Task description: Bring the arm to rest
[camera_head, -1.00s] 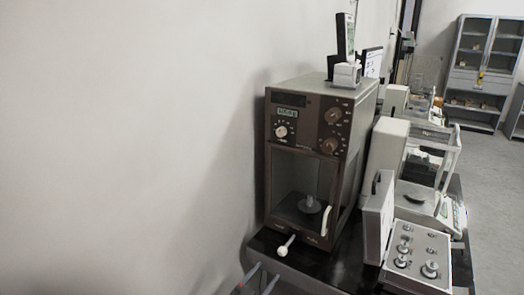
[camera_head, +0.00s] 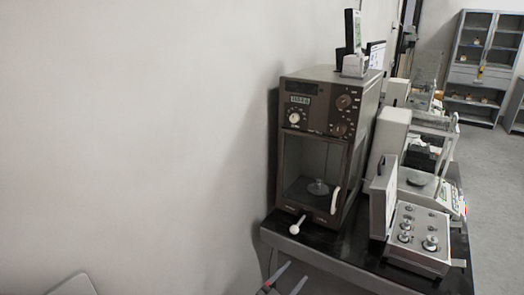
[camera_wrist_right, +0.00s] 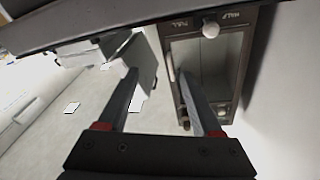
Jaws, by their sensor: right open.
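My right gripper (camera_head: 296,271) shows at the bottom of the head view, just below the front edge of the black-topped table (camera_head: 350,262). Its two fingers are apart, with nothing between them. In the right wrist view the open fingers (camera_wrist_right: 158,72) point away from the camera, with an empty gap. The brown balance (camera_head: 310,145) stands on the table beyond the gripper, apart from it in the head view. Its dark front also shows in the wrist view (camera_wrist_right: 243,80). My left gripper is not in view.
The balance's white knob (camera_head: 297,226) sticks out at its front. An open case of weights (camera_head: 420,238) and a white balance (camera_head: 390,140) stand to its right. A pale wall fills the left. Grey floor (camera_head: 490,190) and a shelf cabinet (camera_head: 482,60) lie at right.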

